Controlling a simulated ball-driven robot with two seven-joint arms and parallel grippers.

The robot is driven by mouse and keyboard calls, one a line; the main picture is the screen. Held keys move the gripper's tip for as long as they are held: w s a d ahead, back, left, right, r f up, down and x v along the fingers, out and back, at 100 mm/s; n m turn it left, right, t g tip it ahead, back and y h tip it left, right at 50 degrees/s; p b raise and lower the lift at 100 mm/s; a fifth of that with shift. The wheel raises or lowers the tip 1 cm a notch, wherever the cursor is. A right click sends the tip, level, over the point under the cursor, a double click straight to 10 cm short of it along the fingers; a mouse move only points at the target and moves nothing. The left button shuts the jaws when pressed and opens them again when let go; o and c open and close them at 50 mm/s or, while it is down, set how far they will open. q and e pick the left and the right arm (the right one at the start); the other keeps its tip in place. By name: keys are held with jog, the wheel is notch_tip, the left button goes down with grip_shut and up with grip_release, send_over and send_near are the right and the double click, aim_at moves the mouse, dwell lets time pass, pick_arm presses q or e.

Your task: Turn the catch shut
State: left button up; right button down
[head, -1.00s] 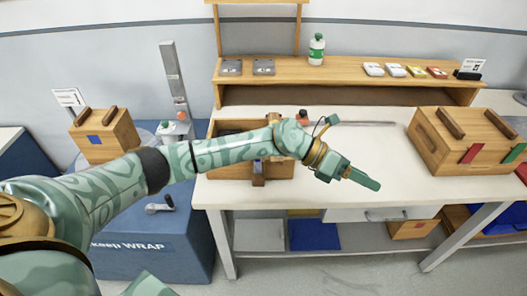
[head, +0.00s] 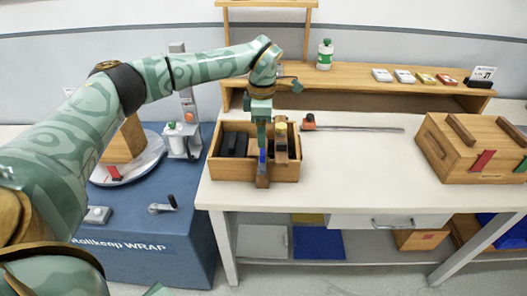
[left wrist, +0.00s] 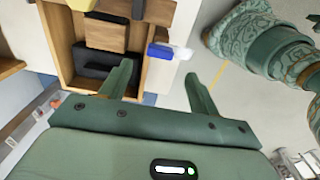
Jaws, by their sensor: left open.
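An open wooden box (head: 226,172) stands at the left end of the white table, with dark blocks inside. My right gripper is not in view.
A closed wooden crate (head: 455,160) stands at the table's right. The blue wrapping machine (head: 165,245) with its turntable is at the left. The middle of the table is clear.

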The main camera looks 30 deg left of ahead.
aim_at(263, 151)
pick_arm(q)
notch_tip(263, 151, down, 7)
jog(key=shift+f+b, duration=0.1)
jog(key=shift+b, duration=0.55)
jog(key=c, duration=1)
